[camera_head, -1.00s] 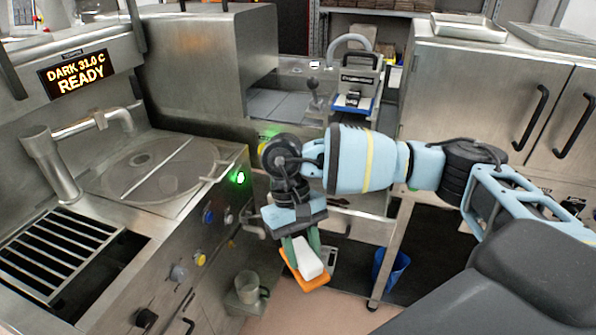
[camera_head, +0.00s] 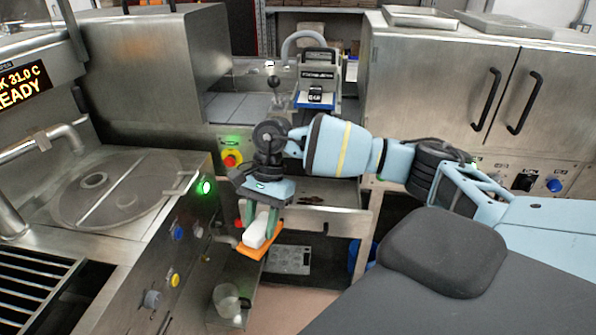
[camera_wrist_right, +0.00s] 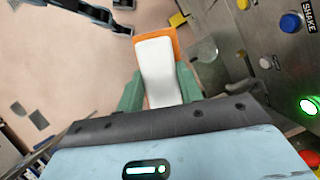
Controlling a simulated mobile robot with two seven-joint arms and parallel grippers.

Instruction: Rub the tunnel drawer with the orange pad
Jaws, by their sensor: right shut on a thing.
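The orange pad (camera_head: 259,250) has a white block (camera_head: 262,230) on top as its grip. My right gripper (camera_head: 261,222) is shut on that white block, and the pad hangs tilted below the fingers. In the right wrist view the white block (camera_wrist_right: 158,72) sits between the green fingers, with the orange pad (camera_wrist_right: 140,40) behind it. A metal drawer (camera_head: 338,219) stands pulled out under the bench, right of the pad; I take it for the tunnel drawer. My forearm hides part of it. The pad appears apart from it. My left gripper is not in view.
A clear cup (camera_head: 227,300) stands on a low ledge in front of the left machine (camera_head: 160,290). A perforated plate (camera_head: 290,260) lies below the drawer. A blue bin (camera_head: 362,255) stands low at right. A closed cabinet (camera_head: 480,90) is at the right.

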